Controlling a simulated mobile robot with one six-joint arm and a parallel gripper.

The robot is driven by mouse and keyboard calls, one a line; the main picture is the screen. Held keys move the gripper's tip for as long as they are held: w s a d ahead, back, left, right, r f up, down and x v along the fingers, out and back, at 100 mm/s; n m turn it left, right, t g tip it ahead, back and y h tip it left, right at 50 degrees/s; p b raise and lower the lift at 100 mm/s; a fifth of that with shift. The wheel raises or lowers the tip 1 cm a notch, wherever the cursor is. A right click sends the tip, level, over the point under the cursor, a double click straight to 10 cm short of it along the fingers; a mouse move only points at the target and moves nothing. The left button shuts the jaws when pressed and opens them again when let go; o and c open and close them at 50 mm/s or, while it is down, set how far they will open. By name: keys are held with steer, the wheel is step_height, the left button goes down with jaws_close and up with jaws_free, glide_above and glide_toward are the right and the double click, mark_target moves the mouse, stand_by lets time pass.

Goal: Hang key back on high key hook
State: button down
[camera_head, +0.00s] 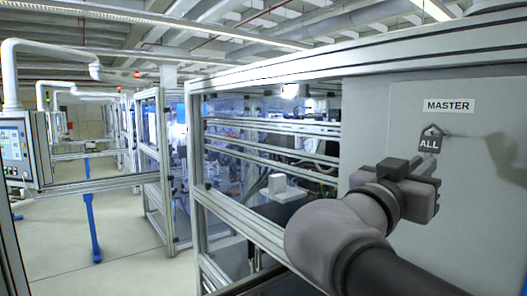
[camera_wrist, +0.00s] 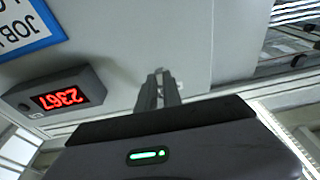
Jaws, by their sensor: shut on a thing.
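The key's dark house-shaped tag (camera_head: 429,142), marked ALL, stands upright in front of the pale panel in the head view, just below the MASTER label (camera_head: 448,105). My gripper (camera_head: 424,166) is directly under the tag and is shut on its lower part. In the wrist view my gripper's fingers (camera_wrist: 158,90) are close together, and the tag cannot be made out between them. A small thin hook (camera_head: 441,134) seems to show by the tag's top; whether the tag is on it or only in front of it, I cannot tell.
The pale panel (camera_head: 392,112) is set in an aluminium frame (camera_head: 270,82). In the wrist view a red digital display (camera_wrist: 57,98) and a blue-edged sign (camera_wrist: 22,27) are on the panel. Machinery lies behind the frame's open left side. An aisle (camera_head: 120,262) runs along the left.

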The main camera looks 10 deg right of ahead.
steer(key=b, duration=0.1)
steer(key=d+f+b, duration=0.1)
steer(key=b, duration=0.1)
steer(key=shift+w+d+b, duration=0.2)
steer(key=shift+w+b, duration=0.1)
stand_by(0.6)
steer(key=c, duration=1.4)
jaws_free()
steer(key=shift+c, duration=0.2)
